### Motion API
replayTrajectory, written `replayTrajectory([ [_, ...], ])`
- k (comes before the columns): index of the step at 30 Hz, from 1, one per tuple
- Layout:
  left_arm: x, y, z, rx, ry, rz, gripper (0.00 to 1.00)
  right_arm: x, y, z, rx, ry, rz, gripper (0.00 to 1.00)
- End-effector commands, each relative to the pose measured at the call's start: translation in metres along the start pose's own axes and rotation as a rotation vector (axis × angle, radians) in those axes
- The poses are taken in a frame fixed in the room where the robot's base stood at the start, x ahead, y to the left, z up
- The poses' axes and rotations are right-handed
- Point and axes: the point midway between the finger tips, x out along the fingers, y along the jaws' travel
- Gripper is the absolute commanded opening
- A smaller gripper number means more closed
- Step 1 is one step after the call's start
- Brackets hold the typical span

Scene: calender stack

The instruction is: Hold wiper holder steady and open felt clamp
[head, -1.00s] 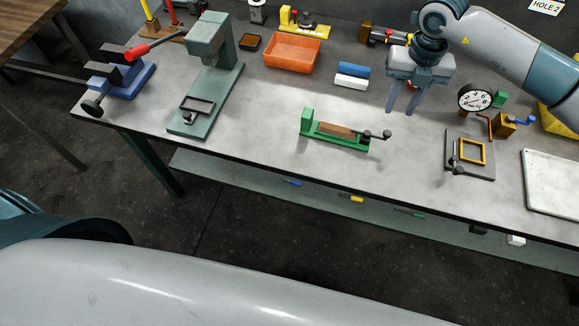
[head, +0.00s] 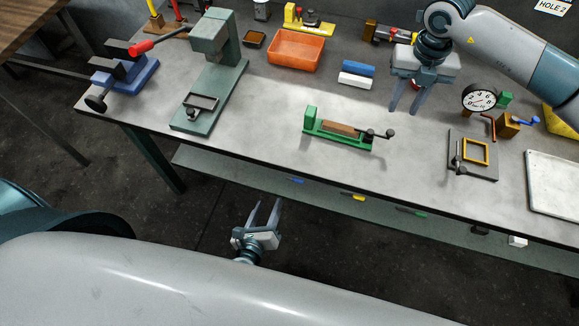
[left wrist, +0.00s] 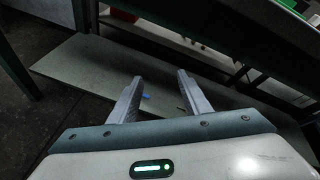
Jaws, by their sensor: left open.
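A green holder (head: 310,117) with a long brown block (head: 343,127) lies on the front middle of the bench; I take it for the wiper holder. A dark crank-like lever (head: 376,135) with a black knob sits at its right end, probably the felt clamp. My left gripper (head: 264,202) is open and empty, in front of and below the bench edge, left of the holder. Its spread fingers (left wrist: 160,76) point at the lower shelf in the left wrist view. My right gripper (head: 404,112) is open and empty, fingers down, behind and right of the holder, touching nothing visible.
A teal press (head: 227,80) and blue vise (head: 130,80) stand left. An orange tray (head: 296,50) is behind. A dial gauge (head: 478,97) and a plate with a yellow frame (head: 475,152) are right. The lower shelf (head: 230,172) juts out below the bench (head: 260,120).

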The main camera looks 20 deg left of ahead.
Motion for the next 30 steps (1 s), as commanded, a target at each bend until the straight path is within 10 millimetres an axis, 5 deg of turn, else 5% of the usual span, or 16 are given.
replayTrajectory([
  [6, -0.023, -0.069, 0.078, 0.310, -0.213, -0.116, 0.44, 0.000, 0.000, 0.000, 0.000, 0.000, 0.000, 0.31],
  [13, -0.042, -0.123, 0.136, 0.510, -0.386, -0.161, 0.44, 0.000, 0.000, 0.000, 0.000, 0.000, 0.000, 0.31],
  [18, -0.031, -0.140, 0.144, 0.511, -0.389, -0.171, 0.44, 0.000, 0.000, 0.000, 0.000, 0.000, 0.000, 0.31],
  [30, -0.028, -0.141, 0.143, 0.505, -0.383, -0.172, 0.44, 0.000, 0.000, 0.000, 0.000, 0.000, 0.000, 0.31],
])
